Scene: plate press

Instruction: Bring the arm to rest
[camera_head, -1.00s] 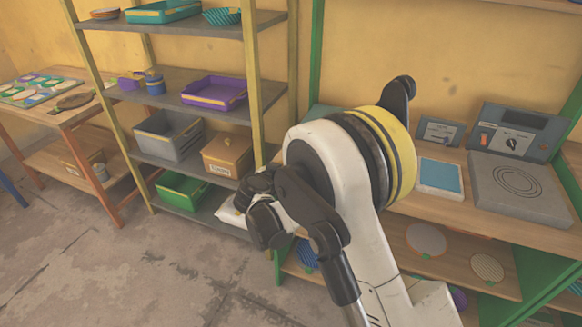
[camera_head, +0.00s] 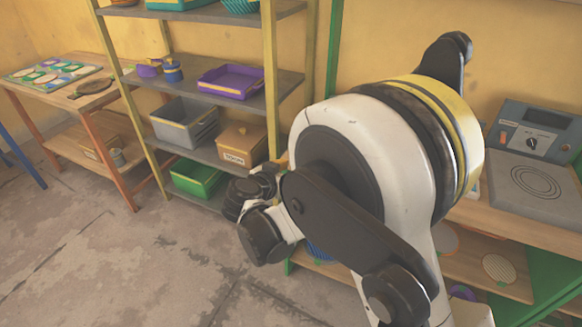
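My arm is folded in front of the camera and fills the middle and right of the view. Its large white joint with a yellow band is close to the lens. Black links reach down to the lower right, and dark wrist joints stick out to the left, over the floor in front of the shelf. I cannot make out my gripper's fingers; they are hidden behind the arm or out of frame. No held object shows.
A metal shelf (camera_head: 222,153) with a purple tray (camera_head: 236,82), a grey bin (camera_head: 185,124) and a green bin (camera_head: 196,178) stands behind the arm. A workbench (camera_head: 520,225) with a grey press device (camera_head: 535,185) is at right. A wooden table (camera_head: 50,95) is far left. The floor at lower left is clear.

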